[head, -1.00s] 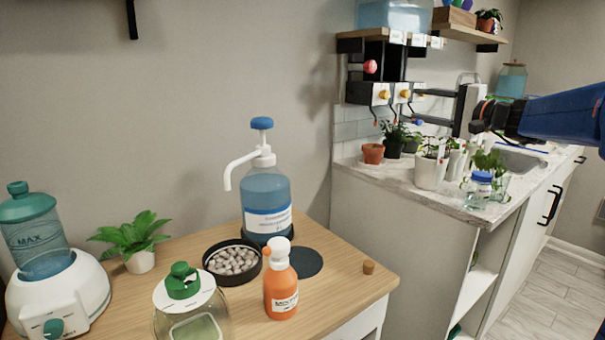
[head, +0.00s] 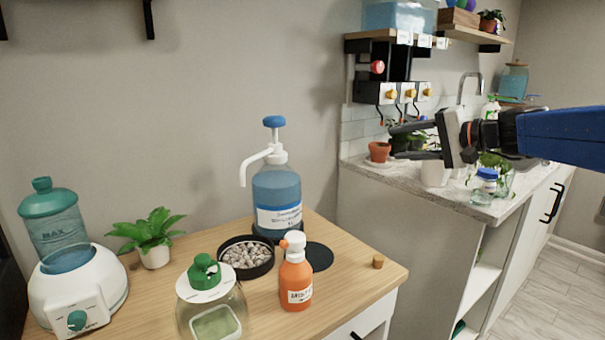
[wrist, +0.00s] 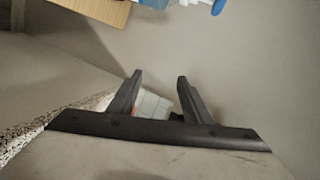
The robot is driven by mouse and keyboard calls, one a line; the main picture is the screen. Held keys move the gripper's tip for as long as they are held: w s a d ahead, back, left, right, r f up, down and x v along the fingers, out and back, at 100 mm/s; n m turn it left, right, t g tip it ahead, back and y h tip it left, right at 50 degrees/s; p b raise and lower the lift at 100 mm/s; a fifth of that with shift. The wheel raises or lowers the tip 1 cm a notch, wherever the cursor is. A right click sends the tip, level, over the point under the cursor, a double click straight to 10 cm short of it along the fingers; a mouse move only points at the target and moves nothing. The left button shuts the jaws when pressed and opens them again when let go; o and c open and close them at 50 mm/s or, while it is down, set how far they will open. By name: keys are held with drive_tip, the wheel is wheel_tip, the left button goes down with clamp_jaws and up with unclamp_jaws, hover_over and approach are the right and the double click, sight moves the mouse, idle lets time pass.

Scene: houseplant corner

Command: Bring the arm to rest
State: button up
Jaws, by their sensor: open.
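My gripper (head: 402,142) is at the right of the head view, reaching left from my blue arm. Its two dark fingers are apart with nothing between them. It is in front of the speckled counter and hides part of the potted plants there. In the wrist view the two fingers (wrist: 158,97) also stand apart and empty, with wall behind them.
A wooden table (head: 345,285) holds a blue pump bottle (head: 277,190), an orange bottle (head: 295,280), a pebble dish (head: 246,270) and a humidifier (head: 75,290). The counter (head: 440,197) bears pots and a blue-capped jar (head: 484,187). Dispensers (head: 400,93) hang behind.

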drive_tip(key=s+a+f+n+g+h, duration=0.2)
drive_tip(key=s+a+f+g, duration=0.15)
drive_tip(key=s+f, duration=0.65)
drive_tip(key=s+d+f+n+g+h, duration=0.1)
drive_tip(key=s+d+f+n+h, duration=0.1)
drive_tip(key=s+f, duration=0.7)
drive_tip(key=s+d+f+n+g+h, duration=0.1)
drive_tip(key=s+d+f+n+h, duration=0.2)
drive_tip(key=s+f, duration=0.7)
drive_tip(key=s+d+h, duration=0.2)
drive_tip(key=s+h, duration=0.1)
drive_tip(key=s, duration=0.2)
drive_tip(key=shift+d+f, duration=0.2)
